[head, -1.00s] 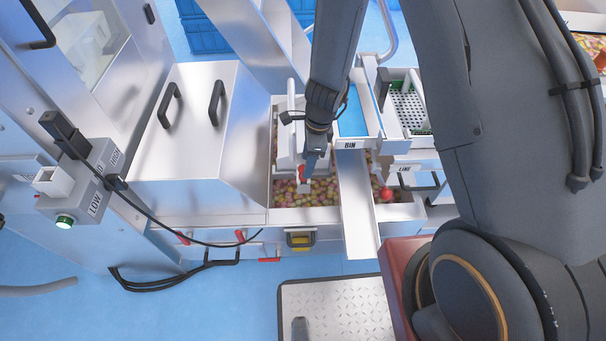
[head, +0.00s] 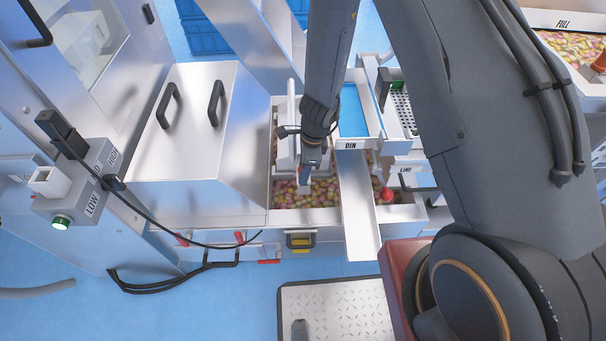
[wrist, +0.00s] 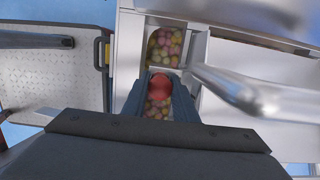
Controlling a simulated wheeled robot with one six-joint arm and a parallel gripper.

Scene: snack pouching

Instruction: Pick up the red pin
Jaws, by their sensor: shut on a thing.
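The red pin (wrist: 160,88) shows in the wrist view as a rounded red head between the two dark fingers of my gripper (wrist: 161,80). My gripper is shut on it. In the head view my gripper (head: 308,178) points down over the bin of coloured sweets (head: 320,196), at the bin's left part. The small pin is hard to make out there, and its lower end is hidden in the wrist view. Sweets show below and beyond the red head in the wrist view.
A blue-topped block labelled BIN (head: 353,122) and a metal chute (head: 357,200) stand just right of my gripper. A red ball knob (head: 387,195) sits right of the chute. A large metal hood (head: 195,125) rises on the left. A tread plate (head: 335,310) lies in front.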

